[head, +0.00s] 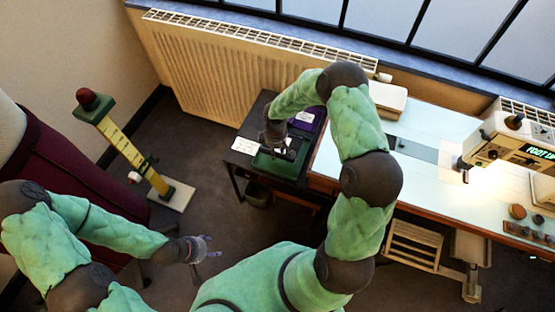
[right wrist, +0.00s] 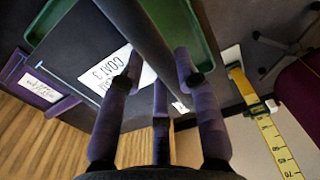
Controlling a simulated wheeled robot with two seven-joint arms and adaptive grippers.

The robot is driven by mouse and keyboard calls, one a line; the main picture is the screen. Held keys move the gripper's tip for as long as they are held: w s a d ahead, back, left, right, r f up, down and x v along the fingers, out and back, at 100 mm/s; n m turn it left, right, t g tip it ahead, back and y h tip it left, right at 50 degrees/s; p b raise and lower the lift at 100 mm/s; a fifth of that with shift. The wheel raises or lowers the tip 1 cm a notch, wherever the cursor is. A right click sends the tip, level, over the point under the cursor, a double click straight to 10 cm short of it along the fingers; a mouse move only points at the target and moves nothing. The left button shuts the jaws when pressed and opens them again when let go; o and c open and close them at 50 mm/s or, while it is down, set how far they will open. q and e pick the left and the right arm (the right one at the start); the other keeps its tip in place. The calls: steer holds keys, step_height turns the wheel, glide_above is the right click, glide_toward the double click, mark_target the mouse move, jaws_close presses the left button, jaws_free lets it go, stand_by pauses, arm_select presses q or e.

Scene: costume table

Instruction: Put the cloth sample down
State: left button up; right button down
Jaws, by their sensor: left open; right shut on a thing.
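My right gripper (head: 283,148) is shut over a green tray (head: 285,168) on a small black table. In the right wrist view its purple fingers (right wrist: 158,85) close on a dark grey strip (right wrist: 150,40), which I take as the cloth sample. The strip runs between green tray walls, one showing at the right (right wrist: 202,40). I cannot tell whether it touches the tray floor. My left gripper (head: 205,248) is open and empty, low at the left over the floor.
The black table (head: 268,105) also bears a purple box (head: 305,117) and a white card (head: 245,146). A long pale worktable (head: 420,125) with a sewing machine (head: 510,135) stands right. A yellow measuring post (head: 130,150) stands left, a radiator (head: 240,65) behind.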

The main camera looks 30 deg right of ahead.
mark_target(276, 163)
steer(key=shift+f+b, duration=1.05)
steer(key=shift+f, duration=2.45)
steer(key=shift+f, duration=0.2)
steer(key=c, duration=0.9)
jaws_free()
steer(key=shift+r, duration=0.1)
